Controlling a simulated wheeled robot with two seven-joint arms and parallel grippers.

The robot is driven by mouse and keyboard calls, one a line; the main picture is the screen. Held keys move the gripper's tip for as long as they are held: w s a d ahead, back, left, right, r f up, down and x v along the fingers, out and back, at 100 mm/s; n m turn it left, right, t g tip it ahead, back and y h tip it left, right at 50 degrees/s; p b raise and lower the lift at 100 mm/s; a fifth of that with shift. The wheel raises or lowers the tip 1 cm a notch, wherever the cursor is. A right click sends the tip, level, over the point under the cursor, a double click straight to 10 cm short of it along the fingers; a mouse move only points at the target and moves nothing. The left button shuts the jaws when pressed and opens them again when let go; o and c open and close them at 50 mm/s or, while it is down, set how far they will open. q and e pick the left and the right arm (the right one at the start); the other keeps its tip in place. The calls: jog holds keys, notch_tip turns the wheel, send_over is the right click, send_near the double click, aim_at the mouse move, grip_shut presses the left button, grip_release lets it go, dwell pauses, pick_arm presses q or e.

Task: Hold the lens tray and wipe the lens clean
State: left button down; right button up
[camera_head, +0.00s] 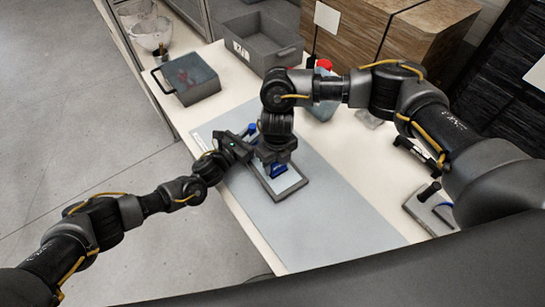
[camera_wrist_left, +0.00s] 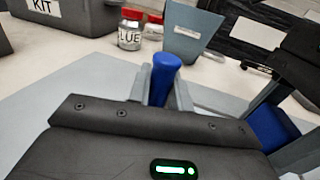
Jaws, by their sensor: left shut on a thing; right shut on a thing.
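The lens tray (camera_head: 301,183) is a shallow grey frame with a pale inner surface, lying on the blue-grey mat. My left gripper (camera_head: 250,137) is at its far left end, shut on a blue handle (camera_head: 252,128). In the left wrist view, this rounded blue handle (camera_wrist_left: 164,75) stands between the fingers. My right gripper (camera_head: 277,160) is above the tray, pointing down, shut on a blue wiping piece (camera_head: 278,170). The piece is low over the pale surface; I cannot tell whether it touches. The blue piece (camera_wrist_left: 272,128) also shows at the right in the left wrist view. My right gripper hides part of the tray.
The mat (camera_head: 340,215) is clear in front of the tray. A grey bin (camera_head: 262,42), a handled grey box (camera_head: 195,90) and clear bowls (camera_head: 152,38) stand behind. A labelled red-capped jar (camera_wrist_left: 130,30) and a blue-grey container (camera_wrist_left: 190,35) stand behind the handle. A dark-handled tool (camera_head: 428,193) lies right.

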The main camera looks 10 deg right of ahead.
pick_arm(q)
jog(key=shift+w, duration=0.1)
pick_arm(e)
jog(key=shift+s+d, duration=0.3)
jog(key=shift+s, duration=0.35)
jog(key=shift+s+d, duration=0.3)
jog(key=shift+s, duration=0.35)
jog(key=shift+w, duration=0.1)
jog(key=shift+w+a, duration=0.35)
jog(key=shift+w, duration=0.4)
jog(key=shift+w+a, duration=0.35)
jog(key=shift+w, duration=0.35)
jog(key=shift+r, duration=3.55)
pick_arm(q)
jog(key=c, duration=1.2)
grip_release()
jog(key=shift+a, duration=0.15)
